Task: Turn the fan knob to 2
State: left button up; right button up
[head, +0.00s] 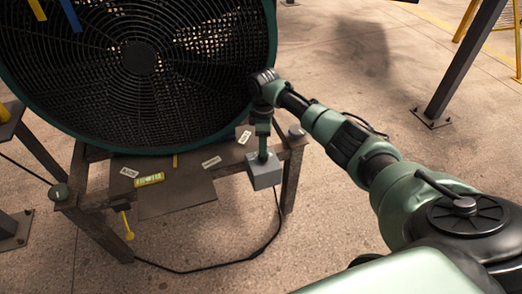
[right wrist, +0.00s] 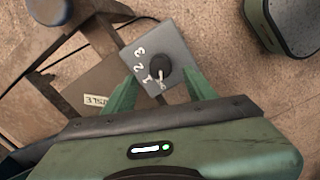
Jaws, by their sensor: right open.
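The grey control box (head: 265,174) is fixed at the right front of the fan's stand, below the large round fan (head: 138,60). In the right wrist view the box (right wrist: 176,47) carries the black fan knob (right wrist: 156,69), with white digits 3, 2 and 1 along its left side. A pale pointer on the knob points down in the picture, just right of the 1. My right gripper (head: 263,153) is over the box. In the right wrist view its green fingers (right wrist: 158,78) are open, one on each side of the knob; contact cannot be told. My left gripper is out of view.
The rusty stand (head: 291,180) has a shelf with several labels. A black cable (head: 190,270) curves over the concrete floor from below the box. A dark post (head: 462,70) stands at the right. The floor right of the stand is mostly clear.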

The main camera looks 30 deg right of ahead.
notch_tip(320, 180, down, 4)
jog(key=shift+s+f, duration=0.1)
jog(key=shift+f, duration=0.55)
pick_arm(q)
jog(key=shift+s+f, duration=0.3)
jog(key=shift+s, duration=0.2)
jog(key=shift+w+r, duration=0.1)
pick_arm(e)
grip_shut()
